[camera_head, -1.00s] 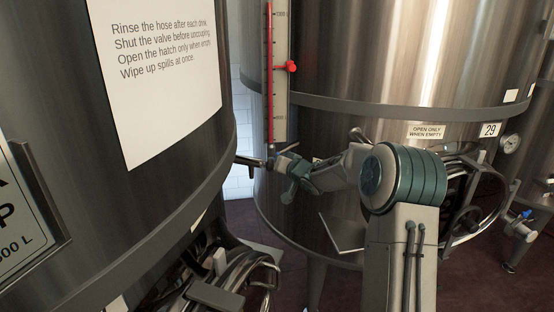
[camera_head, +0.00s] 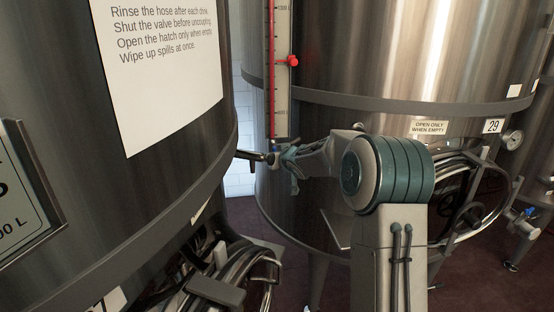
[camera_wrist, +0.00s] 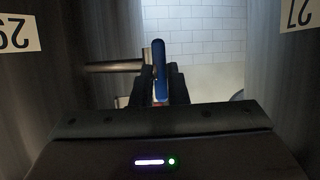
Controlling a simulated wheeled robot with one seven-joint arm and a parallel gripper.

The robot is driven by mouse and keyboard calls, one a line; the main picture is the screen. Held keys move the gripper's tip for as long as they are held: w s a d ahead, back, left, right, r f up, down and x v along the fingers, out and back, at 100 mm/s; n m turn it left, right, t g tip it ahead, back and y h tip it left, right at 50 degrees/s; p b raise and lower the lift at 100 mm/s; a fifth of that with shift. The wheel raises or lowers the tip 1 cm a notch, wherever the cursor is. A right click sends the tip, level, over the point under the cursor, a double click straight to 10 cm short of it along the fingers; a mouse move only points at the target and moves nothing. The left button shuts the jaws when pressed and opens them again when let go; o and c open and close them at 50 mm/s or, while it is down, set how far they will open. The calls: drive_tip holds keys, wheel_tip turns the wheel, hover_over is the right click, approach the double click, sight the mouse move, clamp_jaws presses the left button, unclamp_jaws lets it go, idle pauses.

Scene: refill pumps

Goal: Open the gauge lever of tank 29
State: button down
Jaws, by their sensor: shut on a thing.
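My gripper (camera_head: 275,158) is at the gauge's foot, small and partly hidden by my arm. In the wrist view, the blue gauge lever (camera_wrist: 159,68) stands between the two dark fingers of my gripper (camera_wrist: 162,88), which are shut on it. The lever lies crosswise to a metal pipe (camera_wrist: 112,67) coming from the side of tank 29.
Another tank (camera_head: 150,185) stands close at the left; the wrist view shows a 27 label (camera_wrist: 300,12) opposite the 29 label. Only a narrow gap with white tiles (camera_head: 240,120) separates the tanks.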

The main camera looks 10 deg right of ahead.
idle(0.4)
drive_tip(key=c, duration=1.4)
unclamp_jaws()
drive_tip(key=shift+c, duration=0.2)
drive_tip(key=shift+s, duration=0.1)
drive_tip(key=s+d+r, duration=0.1)
drive_tip(key=s+d, duration=0.2)
drive_tip(key=s, duration=1.3)
drive_tip(key=shift+r, duration=0.4)
drive_tip(key=shift+s+d, duration=0.15)
drive_tip(key=shift+s, duration=0.05)
